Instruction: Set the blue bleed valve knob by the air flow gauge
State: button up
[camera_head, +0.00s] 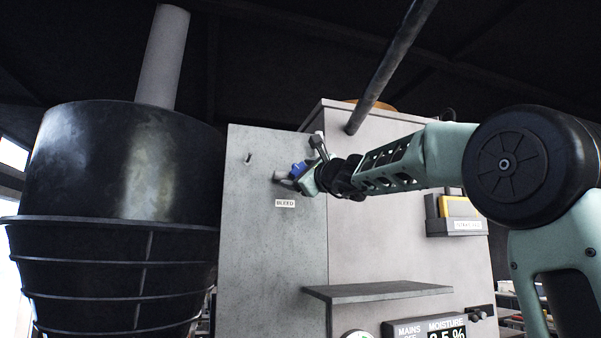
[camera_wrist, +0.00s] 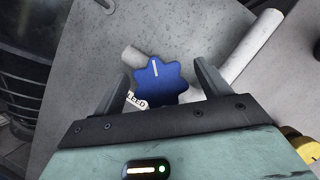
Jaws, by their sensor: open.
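The blue bleed valve knob (camera_wrist: 160,84) is lobed, with a white pointer line towards its top edge in the wrist view. It sits on a pale pipe in front of the grey panel. In the head view the knob (camera_head: 299,169) shows only in part beside my gripper (camera_head: 289,176), above the BLEED label (camera_head: 285,203). In the wrist view my gripper (camera_wrist: 165,84) is open, with one finger on each side of the knob and a gap visible on both sides. The air flow gauge cannot be made out; a round dial (camera_head: 357,335) is cut off at the bottom edge.
A grey shelf (camera_head: 378,291) juts out below my arm. A moisture display (camera_head: 432,328) is at the bottom. A yellow item in a dark holder (camera_head: 458,208) hangs at right. A large black ribbed vessel (camera_head: 120,200) stands at left. The grey panel (camera_head: 262,260) is bare below the label.

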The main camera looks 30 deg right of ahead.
jog(key=c, duration=1)
jog(key=shift+n+g+y, duration=0.4)
jog(key=shift+n+y, duration=0.1)
jog(key=shift+n, duration=0.9)
jog(key=o, duration=1)
jog(key=b+v, duration=0.9)
jog(key=v, duration=0.8)
jog(key=shift+s, duration=0.2)
